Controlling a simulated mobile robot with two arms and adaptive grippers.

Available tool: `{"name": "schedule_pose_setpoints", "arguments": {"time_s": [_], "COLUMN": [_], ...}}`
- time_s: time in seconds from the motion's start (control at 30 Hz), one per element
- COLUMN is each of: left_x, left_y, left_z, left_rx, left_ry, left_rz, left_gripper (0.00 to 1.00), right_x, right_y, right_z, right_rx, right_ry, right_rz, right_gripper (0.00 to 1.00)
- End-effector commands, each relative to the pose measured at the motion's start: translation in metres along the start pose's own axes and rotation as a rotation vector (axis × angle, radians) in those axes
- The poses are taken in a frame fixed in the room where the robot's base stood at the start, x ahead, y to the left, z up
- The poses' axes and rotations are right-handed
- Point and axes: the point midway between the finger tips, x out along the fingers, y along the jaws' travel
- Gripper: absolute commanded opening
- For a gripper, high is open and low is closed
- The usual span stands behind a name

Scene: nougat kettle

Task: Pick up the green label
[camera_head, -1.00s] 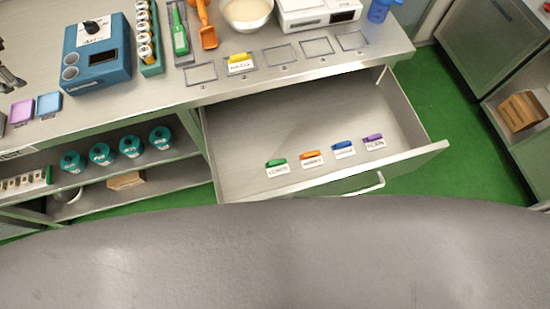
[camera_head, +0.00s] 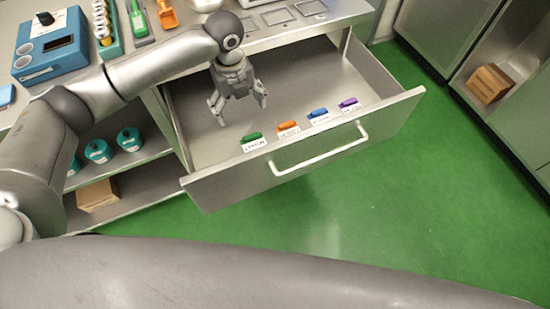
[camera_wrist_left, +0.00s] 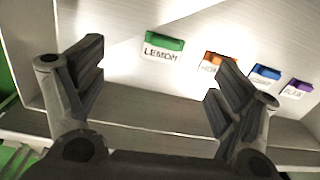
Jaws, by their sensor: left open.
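The green label (camera_head: 252,137) stands in the open drawer (camera_head: 205,149), at the left end of a row of labels near the drawer's front. In the left wrist view the green label (camera_wrist_left: 164,46) reads LEMON and lies between and beyond the two fingers. My left gripper (camera_head: 239,107) is open and empty, over the drawer, behind and a little left of the green label in the head view. The left gripper (camera_wrist_left: 155,75) also shows in the left wrist view, apart from the label. My right gripper is not in view.
An orange label (camera_head: 287,125), a blue label (camera_head: 318,113) and a purple label (camera_head: 348,102) stand to the right of the green one. The drawer front with its handle (camera_head: 320,158) rises close by. A teal device (camera_head: 48,46) stands on the counter.

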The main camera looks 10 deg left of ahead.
Motion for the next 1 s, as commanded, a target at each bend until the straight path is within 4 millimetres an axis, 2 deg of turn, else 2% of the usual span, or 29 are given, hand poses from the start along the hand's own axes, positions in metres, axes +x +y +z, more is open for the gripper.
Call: {"name": "schedule_pose_setpoints", "arguments": {"time_s": [0.03, 0.17, 0.33, 0.47, 0.63, 0.83, 1.0], "left_x": [0.009, 0.021, 0.048, 0.063, 0.074, 0.102, 0.119], "left_y": [-0.002, -0.002, -0.001, -0.002, -0.003, -0.006, -0.005], "left_z": [-0.007, -0.014, -0.014, -0.015, -0.014, -0.012, -0.012], "left_rx": [0.026, 0.055, 0.054, 0.054, 0.054, 0.053, 0.053], "left_ry": [0.009, 0.019, 0.019, 0.019, 0.018, 0.019, 0.017], "left_rz": [0.013, 0.03, 0.031, 0.029, 0.028, 0.029, 0.028], "left_gripper": [0.88, 0.88, 0.88, 0.88, 0.88, 0.88, 0.88], "right_x": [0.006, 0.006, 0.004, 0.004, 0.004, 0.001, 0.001], "right_y": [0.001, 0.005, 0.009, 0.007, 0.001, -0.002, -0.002], "right_z": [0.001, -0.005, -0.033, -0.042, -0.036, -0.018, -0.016], "right_rx": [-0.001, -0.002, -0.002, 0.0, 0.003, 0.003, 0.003], "right_ry": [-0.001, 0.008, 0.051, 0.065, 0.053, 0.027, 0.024], "right_rz": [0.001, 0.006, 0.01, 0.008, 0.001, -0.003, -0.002], "right_gripper": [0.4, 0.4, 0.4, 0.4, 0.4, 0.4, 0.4]}}
